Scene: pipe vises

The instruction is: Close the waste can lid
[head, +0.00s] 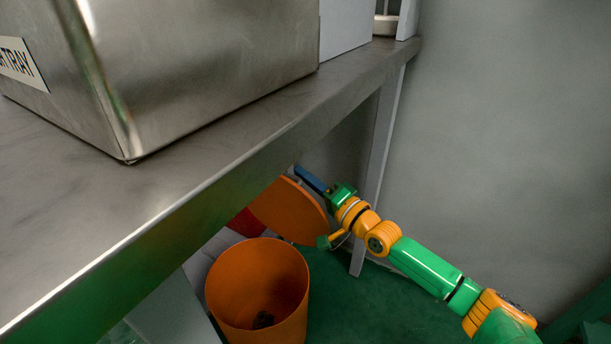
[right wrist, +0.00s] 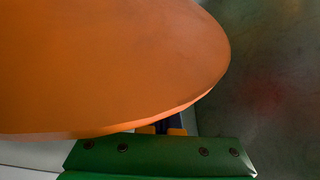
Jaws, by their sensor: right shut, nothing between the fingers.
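The orange waste can (head: 300,300) stands on the floor under the bench edge, with its mouth uncovered and something dark at the bottom. Its round orange lid (head: 290,212) stands raised and tilted behind the can's rim. My right gripper (head: 310,180) is at the lid's upper right edge, behind or beside it, shut and empty. In the right wrist view the lid (right wrist: 110,60) fills most of the picture and hides most of the fingers; I cannot tell whether they touch it. My left gripper is not in view.
The steel bench (head: 200,150) overhangs the space behind the can. A metal box (head: 200,70) with a label stands on it. A grey bench leg (head: 380,140) is just behind my right wrist. A red thing (head: 245,221) shows behind the can. Green floor (head: 370,305) is clear at the right.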

